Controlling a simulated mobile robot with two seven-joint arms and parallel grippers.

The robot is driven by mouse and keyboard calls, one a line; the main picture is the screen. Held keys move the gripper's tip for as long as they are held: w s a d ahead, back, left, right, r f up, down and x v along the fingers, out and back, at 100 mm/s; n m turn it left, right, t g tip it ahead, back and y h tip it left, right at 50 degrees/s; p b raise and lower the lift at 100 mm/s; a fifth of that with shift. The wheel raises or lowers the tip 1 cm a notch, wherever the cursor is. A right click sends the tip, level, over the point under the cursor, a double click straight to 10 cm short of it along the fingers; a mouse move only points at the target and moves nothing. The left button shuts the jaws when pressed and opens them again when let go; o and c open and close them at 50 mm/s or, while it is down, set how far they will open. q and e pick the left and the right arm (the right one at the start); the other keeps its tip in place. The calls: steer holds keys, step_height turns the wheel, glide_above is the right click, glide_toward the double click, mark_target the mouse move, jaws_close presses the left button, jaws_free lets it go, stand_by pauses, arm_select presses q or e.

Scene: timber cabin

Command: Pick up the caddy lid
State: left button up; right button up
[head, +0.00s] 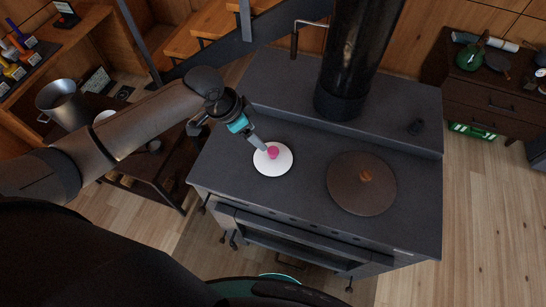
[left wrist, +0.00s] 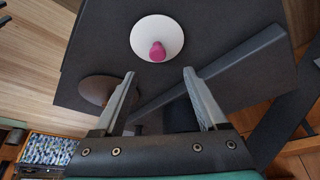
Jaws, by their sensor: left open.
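The caddy lid (head: 265,164) appears to be the white round disc with a pink knob, lying flat on the dark stove top, left of centre. In the left wrist view the white lid (left wrist: 147,30) is at the top middle, with its pink knob (left wrist: 157,52) towards me. My left gripper (head: 262,147) reaches in from the left, its fingertips close to the knob in the head view. In the left wrist view the open fingers (left wrist: 159,74) have nothing between them, and the knob shows beyond the tips. Whether they touch the lid is unclear. My right gripper is not in view.
A brown round plate with a small handle (head: 352,194) lies on the stove top (head: 305,205) to the right. A black stovepipe (head: 345,85) rises behind. A metal bucket (head: 62,104) stands on a low table at left. A dark cabinet (head: 480,98) is at far right.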

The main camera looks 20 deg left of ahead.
mark_target(272, 150)
arm_select(q)
steer(key=b+x, duration=0.1)
steer(key=x, duration=0.5)
steer(key=shift+w+f, duration=0.1)
steer(key=shift+f, duration=0.25)
steer(key=shift+d+b+x, duration=0.15)
steer(key=shift+b+x, duration=0.2)
steer(key=shift+x, duration=1.05)
steer(key=shift+d+b+x, duration=0.15)
steer(key=shift+b+x, duration=0.2)
steer(key=shift+x, duration=1.05)
steer(key=shift+r, duration=0.15)
steer(key=shift+c, duration=0.3)
jaws_close()
